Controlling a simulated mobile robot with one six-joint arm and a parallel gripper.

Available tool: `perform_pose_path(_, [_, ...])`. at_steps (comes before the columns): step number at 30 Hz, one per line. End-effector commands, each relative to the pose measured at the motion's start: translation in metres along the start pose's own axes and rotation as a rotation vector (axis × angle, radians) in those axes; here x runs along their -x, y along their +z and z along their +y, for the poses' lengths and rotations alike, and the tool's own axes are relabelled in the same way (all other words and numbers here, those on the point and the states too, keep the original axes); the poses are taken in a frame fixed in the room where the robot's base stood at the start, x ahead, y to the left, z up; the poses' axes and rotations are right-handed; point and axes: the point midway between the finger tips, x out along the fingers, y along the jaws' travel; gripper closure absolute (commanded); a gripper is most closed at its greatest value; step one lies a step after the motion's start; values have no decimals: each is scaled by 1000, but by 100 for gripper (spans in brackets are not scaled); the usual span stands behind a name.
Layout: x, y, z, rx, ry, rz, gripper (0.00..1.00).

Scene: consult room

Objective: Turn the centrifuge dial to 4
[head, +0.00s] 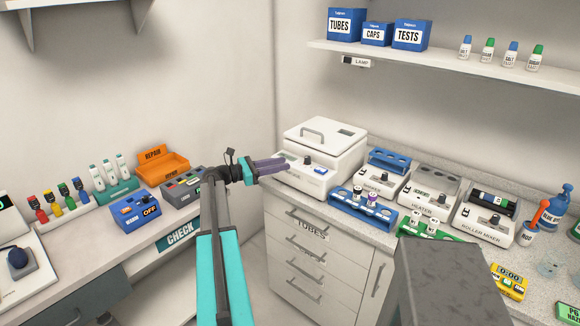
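The centrifuge (344,156) is the white box with a handled lid on the right-hand counter, against the back wall. Its lid is down. A small dark knob (308,161) on its front panel looks like the dial; its setting is too small to read. A blue button (320,170) sits to the right of the knob. My gripper (288,165) has purple fingers and points right, at the left end of the front panel. The fingers appear close together, but whether they are shut is unclear. A gap shows between the fingertips and the knob.
A blue tube rack (347,196) stands in front of the centrifuge. A heater (430,186) and a roller mixer (488,222) stand to its right. A shelf (450,72) with boxes hangs above. An orange repair bin (163,166) is on the left counter.

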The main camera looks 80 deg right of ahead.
Motion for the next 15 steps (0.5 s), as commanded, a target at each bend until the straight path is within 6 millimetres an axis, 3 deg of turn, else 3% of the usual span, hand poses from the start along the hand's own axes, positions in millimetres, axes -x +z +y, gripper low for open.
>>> perform_pose_path(7, [36,-1,0,-1,2,0,71])
perform_pose_path(15, [50,0,0,0,0,0,71])
